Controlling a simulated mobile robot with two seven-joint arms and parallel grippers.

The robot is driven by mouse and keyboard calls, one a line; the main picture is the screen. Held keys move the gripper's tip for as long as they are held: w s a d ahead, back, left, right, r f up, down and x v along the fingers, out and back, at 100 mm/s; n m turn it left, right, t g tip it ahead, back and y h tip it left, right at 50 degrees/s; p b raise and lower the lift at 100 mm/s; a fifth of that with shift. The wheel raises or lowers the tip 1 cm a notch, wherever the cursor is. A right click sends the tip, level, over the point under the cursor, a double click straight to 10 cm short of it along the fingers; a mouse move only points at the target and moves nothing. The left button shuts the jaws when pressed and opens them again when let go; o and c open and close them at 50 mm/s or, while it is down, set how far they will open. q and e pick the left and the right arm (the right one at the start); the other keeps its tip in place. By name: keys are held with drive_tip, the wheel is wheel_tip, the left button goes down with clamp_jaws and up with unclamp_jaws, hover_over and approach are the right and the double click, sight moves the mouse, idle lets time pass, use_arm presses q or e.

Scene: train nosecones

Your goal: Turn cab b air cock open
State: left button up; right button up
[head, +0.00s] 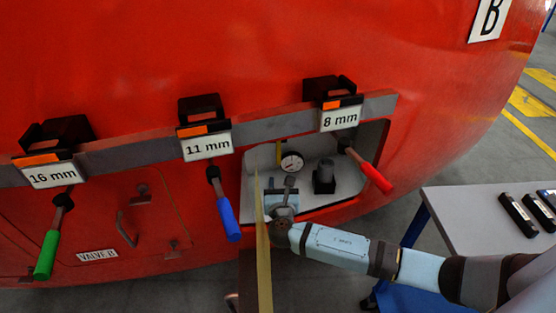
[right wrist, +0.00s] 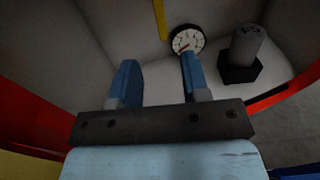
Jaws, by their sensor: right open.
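The red train nose with a "B" sign (head: 489,18) has an open recess (head: 247,181) with pale walls. Inside, a short yellow bar (head: 278,152), possibly the cock's handle, stands upright beside a round white gauge (head: 292,162). In the right wrist view the yellow bar (right wrist: 160,18) shows left of the gauge (right wrist: 187,40), its top cut off by the frame. My right gripper (head: 280,182) is in the recess, open and empty, in front of the gauge. Its blue fingers (right wrist: 158,75) are apart and do not visibly touch the bar. My left gripper is not in view.
A dark cylindrical fitting (head: 324,178) stands right of the gauge. A yellow-edged door panel (head: 264,260) hangs open in front. Tools with green (head: 47,254), blue (head: 228,220) and red (head: 376,177) handles hang from the grey rail (head: 265,128). A table (head: 460,210) stands right.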

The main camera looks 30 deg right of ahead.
sight(279, 154)
drive_tip(key=b+x, duration=0.7)
drive_tip(key=x, duration=0.5)
drive_tip(key=shift+f, duration=0.15)
drive_tip(key=shift+w+d+b, duration=0.2)
drive_tip(key=shift+w+b, duration=0.1)
drive_tip(key=shift+w, duration=0.25)
drive_tip(key=shift+w+r, duration=0.1)
drive_tip(key=shift+r, duration=0.1)
clamp_jaws()
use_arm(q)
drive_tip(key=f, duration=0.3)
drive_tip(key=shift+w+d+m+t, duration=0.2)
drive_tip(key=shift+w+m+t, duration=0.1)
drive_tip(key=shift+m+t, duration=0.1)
